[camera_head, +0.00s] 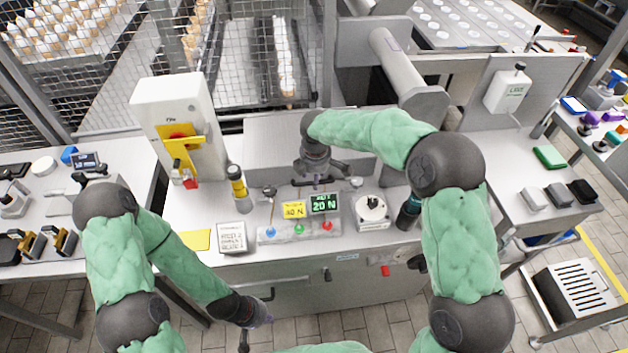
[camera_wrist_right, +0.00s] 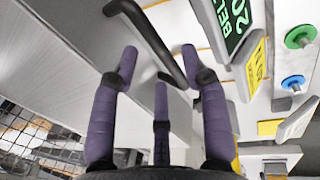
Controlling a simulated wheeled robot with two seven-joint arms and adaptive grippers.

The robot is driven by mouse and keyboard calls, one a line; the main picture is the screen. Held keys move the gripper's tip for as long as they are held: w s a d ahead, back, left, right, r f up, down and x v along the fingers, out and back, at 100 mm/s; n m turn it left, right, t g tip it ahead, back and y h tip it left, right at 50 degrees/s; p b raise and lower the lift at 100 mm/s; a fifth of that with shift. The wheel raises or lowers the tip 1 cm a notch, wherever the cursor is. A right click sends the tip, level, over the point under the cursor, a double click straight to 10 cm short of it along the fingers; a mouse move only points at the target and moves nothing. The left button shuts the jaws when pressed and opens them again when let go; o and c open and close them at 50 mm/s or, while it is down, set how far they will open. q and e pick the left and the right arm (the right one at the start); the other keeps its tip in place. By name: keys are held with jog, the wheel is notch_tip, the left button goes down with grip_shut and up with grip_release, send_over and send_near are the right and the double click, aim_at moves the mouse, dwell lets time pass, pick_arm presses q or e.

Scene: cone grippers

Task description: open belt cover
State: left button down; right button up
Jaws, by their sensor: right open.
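The belt cover (camera_head: 262,150) is a long light-grey metal housing behind the control panel on the middle bench, and it looks closed. In the right wrist view, a dark bar handle (camera_wrist_right: 150,40) runs between and beyond my fingertips. My right gripper (camera_head: 316,180) is at the front of the cover, pointing down; in its wrist view its purple fingers (camera_wrist_right: 160,65) are spread apart and hold nothing. Whether a finger touches the handle I cannot tell. My left gripper (camera_head: 255,323) hangs low in front of the bench, away from the cover; its fingers are too small to judge.
A green "BELT 20 N" display (camera_head: 324,203) and a yellow label (camera_head: 293,209) stand just before the right gripper. A white box with a yellow switch (camera_head: 180,140) is at left, a round dial unit (camera_head: 372,212) at right. A large pipe (camera_head: 400,60) is behind.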

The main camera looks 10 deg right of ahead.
jog(key=shift+w+f, duration=0.15)
jog(key=shift+f, duration=0.6)
grip_shut()
